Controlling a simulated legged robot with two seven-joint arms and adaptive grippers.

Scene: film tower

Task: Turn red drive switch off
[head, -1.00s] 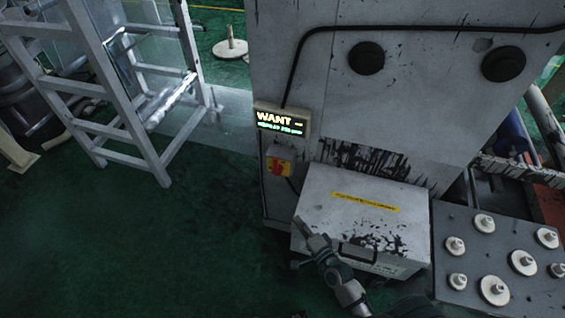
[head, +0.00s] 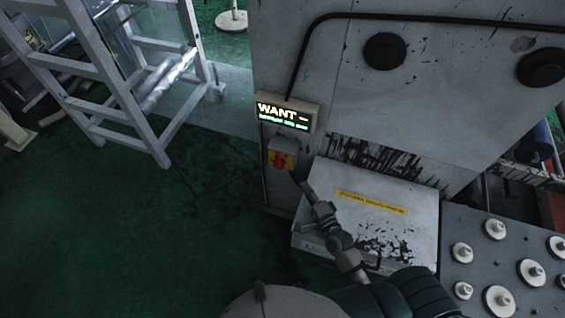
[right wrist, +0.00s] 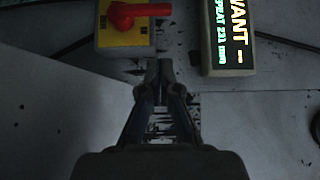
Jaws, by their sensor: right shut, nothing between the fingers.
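The red drive switch (head: 281,160) is a red rotary handle on a yellow plate, mounted on a small grey box on the side of the big grey cabinet. It also shows at the top of the right wrist view (right wrist: 137,14), where the handle lies across the yellow plate and points right. My right gripper (head: 296,177) is shut and empty, with its tip just below and right of the switch box in the head view. In the right wrist view the closed fingertips (right wrist: 158,66) are close to the box, with a small gap apparent. My left gripper is not in view.
A lit display reading WANT (head: 286,115) sits just above the switch. A white metal case (head: 345,225) with a yellow label stands below right. A grey plate with several white knobs (head: 515,225) lies at the right. Green floor at left is open, with a white ladder frame (head: 110,80).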

